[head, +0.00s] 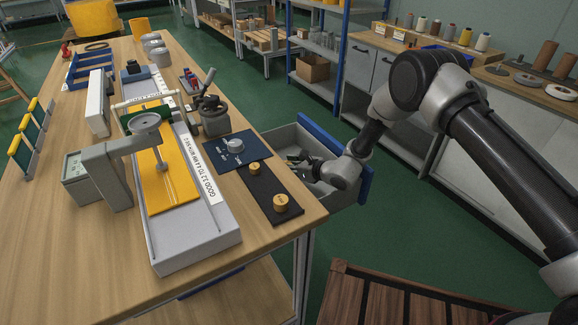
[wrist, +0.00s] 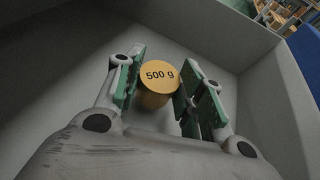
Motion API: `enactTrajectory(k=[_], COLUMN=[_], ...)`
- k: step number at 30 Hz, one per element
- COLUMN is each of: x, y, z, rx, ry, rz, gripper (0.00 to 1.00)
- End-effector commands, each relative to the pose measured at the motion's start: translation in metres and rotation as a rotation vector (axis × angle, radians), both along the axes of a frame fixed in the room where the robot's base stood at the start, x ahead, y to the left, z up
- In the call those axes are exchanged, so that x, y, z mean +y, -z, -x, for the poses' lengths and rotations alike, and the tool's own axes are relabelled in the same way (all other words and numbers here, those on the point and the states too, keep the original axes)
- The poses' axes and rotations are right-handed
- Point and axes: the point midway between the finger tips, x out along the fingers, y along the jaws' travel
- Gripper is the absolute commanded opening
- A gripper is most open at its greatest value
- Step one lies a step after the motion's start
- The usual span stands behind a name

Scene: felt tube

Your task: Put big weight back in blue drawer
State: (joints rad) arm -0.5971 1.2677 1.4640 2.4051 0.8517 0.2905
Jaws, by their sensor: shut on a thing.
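The blue drawer (head: 318,134) is pulled out from the right side of the bench, with a blue front and grey inner walls. My gripper (head: 300,161) reaches down into it. In the wrist view, my gripper (wrist: 162,92) is shut on the big weight, a brass cylinder marked "500 g" (wrist: 158,76), with green pads on either side of it. The weight is upright, inside the grey drawer walls (wrist: 205,40). I cannot tell whether its base touches the drawer floor. In the head view the weight is hidden by my gripper.
Two smaller brass weights (head: 281,204) (head: 254,168) stand on a black mat (head: 262,190) on the bench beside the drawer. A silver piece (head: 235,145) lies on a navy pad. A grey testing device (head: 190,235) with a yellow plate fills the bench middle.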

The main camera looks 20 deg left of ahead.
Motion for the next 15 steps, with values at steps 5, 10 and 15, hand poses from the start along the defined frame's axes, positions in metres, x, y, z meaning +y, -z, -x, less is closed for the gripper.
enactTrajectory(k=[5,10,15], x=[-0.0013,-0.0019,-0.0019], y=[0.0116,0.0132,0.0134], z=[0.0029,0.004,0.0044], rx=[0.007,0.009,0.01], ry=[-0.001,-0.002,-0.001], rz=[0.002,0.005,0.006], gripper=[0.0,0.53,0.6])
